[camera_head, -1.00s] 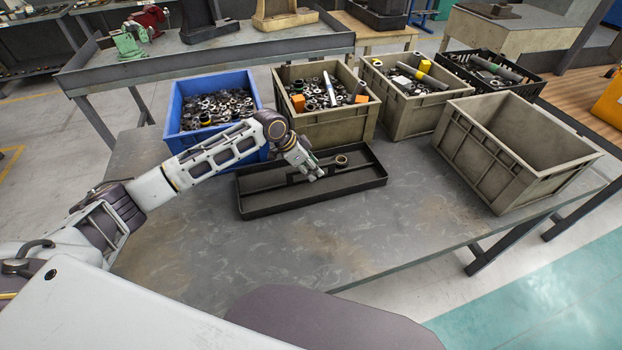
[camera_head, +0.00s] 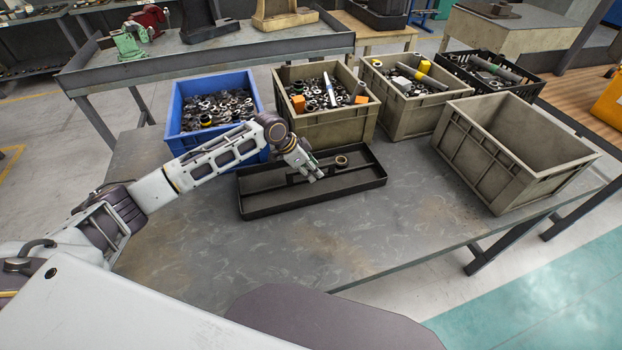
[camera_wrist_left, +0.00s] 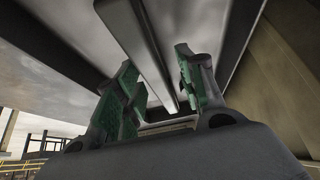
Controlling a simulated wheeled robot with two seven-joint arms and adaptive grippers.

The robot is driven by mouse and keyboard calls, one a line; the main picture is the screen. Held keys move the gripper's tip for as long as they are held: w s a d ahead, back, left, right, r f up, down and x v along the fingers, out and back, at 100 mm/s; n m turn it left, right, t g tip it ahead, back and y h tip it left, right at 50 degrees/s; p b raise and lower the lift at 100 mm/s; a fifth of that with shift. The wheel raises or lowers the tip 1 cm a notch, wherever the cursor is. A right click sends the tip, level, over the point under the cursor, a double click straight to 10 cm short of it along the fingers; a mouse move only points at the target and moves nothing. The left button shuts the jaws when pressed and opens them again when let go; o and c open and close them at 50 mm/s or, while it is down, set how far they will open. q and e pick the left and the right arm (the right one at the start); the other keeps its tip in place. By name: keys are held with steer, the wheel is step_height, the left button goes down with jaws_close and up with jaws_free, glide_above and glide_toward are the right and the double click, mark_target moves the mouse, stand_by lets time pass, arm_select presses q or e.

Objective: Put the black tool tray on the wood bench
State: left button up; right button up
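The black tool tray (camera_head: 318,194) lies on the grey metal table in front of the bins. It is long and shallow, with a narrow bar across its inside and a small ring-shaped part (camera_head: 341,161) near its back edge. My left gripper (camera_head: 314,175) is down over the middle of the tray. In the left wrist view its green-padded fingers (camera_wrist_left: 160,85) stand apart, with a long bar (camera_wrist_left: 148,50) running between or just beyond them; a gap shows beside the bar. Contact is unclear. A brown wood-plank surface (camera_head: 575,88) is at the far right. My right gripper is out of view.
A blue bin (camera_head: 215,145) and two full beige bins (camera_head: 330,125) (camera_head: 408,118) stand close behind the tray. An empty beige bin (camera_head: 490,165) is to its right, beside a black crate (camera_head: 525,92). The table front (camera_head: 400,235) is clear. A wood-topped table (camera_head: 385,38) stands behind.

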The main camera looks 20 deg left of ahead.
arm_select(q)
jaws_close()
stand_by(0.3)
stand_by(0.3)
